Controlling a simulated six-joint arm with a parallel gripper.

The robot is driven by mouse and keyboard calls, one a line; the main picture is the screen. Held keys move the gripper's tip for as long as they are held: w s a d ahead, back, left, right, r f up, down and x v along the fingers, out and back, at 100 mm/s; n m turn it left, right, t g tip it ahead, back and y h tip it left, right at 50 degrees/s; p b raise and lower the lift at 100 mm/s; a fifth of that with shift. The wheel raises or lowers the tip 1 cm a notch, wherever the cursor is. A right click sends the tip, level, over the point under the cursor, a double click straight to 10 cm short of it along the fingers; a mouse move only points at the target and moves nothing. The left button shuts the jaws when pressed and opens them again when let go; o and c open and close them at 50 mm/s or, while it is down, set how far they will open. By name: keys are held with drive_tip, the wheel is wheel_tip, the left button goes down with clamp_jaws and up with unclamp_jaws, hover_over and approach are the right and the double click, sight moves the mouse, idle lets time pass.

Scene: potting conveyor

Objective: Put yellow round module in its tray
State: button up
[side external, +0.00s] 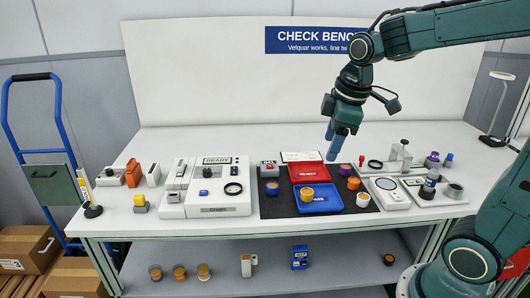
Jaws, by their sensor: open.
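A yellow-orange round module (307,194) shows at the left part of the blue tray (322,209), which has white lettering on its front that looks like PASS. The red tray (309,173), marked REJECT, lies just behind it, with no module seen in it. Both are on a dark mat. Other small round modules stand around the trays: a blue and orange one (272,188) at left, an orange one (353,184), a purple one (345,169) and a pale one (362,200) at right. My gripper (333,156) is open and points down above and behind the trays, apart from everything.
A white tester marked READY (224,160) stands left of the mat. A scale (389,193), a small press (399,156) and a dark bottle (429,184) are at right. The back of the bench is mostly clear.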

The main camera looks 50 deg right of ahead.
drive_tip(key=s+a+m+t, duration=0.1)
drive_tip(key=s+a+m, duration=0.1)
drive_tip(key=s, duration=0.4)
drive_tip(key=s+a+m+t, duration=0.1)
drive_tip(key=s+a+m, duration=0.2)
drive_tip(key=s, duration=0.4)
drive_tip(key=shift+a+r+m+t, duration=0.2)
drive_tip(key=shift+r+m+t, duration=0.25)
drive_tip(key=shift+m, duration=0.45)
